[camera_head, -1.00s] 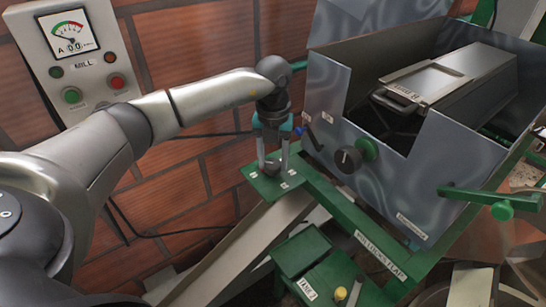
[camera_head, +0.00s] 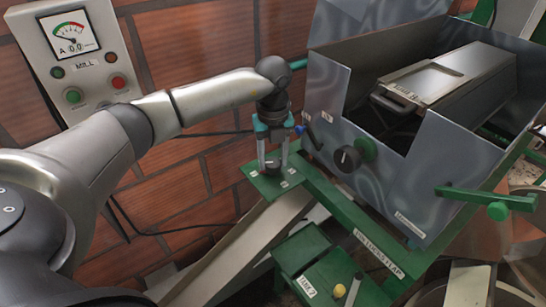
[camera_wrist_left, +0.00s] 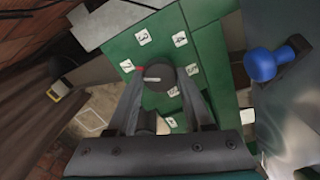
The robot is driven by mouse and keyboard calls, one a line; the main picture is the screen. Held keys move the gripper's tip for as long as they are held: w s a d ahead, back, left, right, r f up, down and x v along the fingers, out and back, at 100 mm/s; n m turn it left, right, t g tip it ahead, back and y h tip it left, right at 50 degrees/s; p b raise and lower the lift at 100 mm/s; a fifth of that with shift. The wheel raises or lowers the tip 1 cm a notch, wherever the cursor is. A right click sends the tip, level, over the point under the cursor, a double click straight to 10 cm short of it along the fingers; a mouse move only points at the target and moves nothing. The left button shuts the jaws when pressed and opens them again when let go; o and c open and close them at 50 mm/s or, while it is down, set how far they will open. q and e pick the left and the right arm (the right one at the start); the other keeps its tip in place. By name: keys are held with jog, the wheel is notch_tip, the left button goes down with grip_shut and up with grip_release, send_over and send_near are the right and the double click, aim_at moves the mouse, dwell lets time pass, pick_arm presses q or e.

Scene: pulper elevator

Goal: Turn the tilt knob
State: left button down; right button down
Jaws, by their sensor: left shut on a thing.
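The tilt knob (camera_wrist_left: 160,76) is a round black knob with a pale line on its top, pointing left in the left wrist view. It stands on a green plate (camera_wrist_left: 118,52) with several white number labels around it and a red mark at its left. In the head view the knob (camera_head: 273,166) shows low between my fingers, and the plate (camera_head: 262,186) lies below. My left gripper (camera_head: 272,159) points down over the plate, shut on the knob, with one finger on each side. My right gripper is not in view.
A grey metal box (camera_head: 385,185) with a black dial (camera_head: 347,159) stands right of the gripper. A blue-tipped lever (camera_head: 300,130) sticks out close to my fingers. A control panel (camera_head: 78,60) hangs on the brick wall at left. A metal chute (camera_head: 235,248) slopes below the plate.

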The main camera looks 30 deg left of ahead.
aim_at(273, 162)
pick_arm(q)
jog(key=shift+c, duration=1.5)
grip_release()
notch_tip(273, 162, up, 15)
jog(key=b, duration=0.1)
jog(key=shift+r+b, duration=0.15)
jog(key=shift+b, duration=0.2)
